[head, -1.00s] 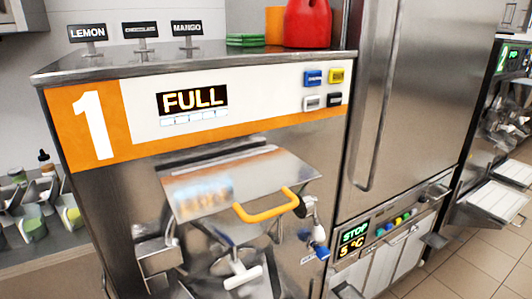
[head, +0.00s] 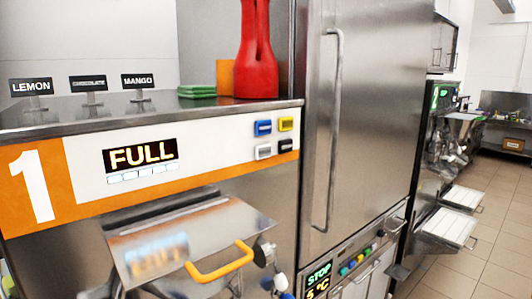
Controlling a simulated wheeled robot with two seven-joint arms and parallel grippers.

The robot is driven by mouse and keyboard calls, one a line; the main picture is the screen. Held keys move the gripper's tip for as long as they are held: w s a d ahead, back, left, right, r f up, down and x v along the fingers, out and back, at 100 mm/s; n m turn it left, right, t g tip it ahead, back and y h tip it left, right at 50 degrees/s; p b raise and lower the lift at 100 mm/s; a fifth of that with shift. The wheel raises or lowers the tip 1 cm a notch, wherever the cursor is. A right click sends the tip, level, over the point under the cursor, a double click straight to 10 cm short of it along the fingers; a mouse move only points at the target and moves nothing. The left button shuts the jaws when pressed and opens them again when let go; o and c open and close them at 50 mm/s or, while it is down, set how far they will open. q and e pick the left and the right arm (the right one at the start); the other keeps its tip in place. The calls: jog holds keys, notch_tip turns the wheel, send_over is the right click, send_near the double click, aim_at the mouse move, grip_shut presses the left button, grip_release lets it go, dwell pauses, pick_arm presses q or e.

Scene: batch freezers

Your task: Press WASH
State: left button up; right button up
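Batch freezer number 1 (head: 230,150) fills the left and front of the head view, with a lit FULL display (head: 141,155) on its white and orange panel. Four small buttons sit at the panel's right end: a blue button (head: 263,128), a yellow button (head: 286,124), a white button (head: 263,152) and a black button (head: 286,146). Their labels are too small to read, so I cannot tell which one is WASH. Neither of my grippers is in view.
A metal lid with a yellow handle (head: 220,262) juts out below the panel. LEMON (head: 31,86), CHOCOLATE (head: 88,82) and MANGO (head: 138,80) signs, green pads (head: 197,91) and a red container (head: 256,55) stand on top. A tall steel cabinet (head: 375,110) is to the right. Tiled floor is open at far right.

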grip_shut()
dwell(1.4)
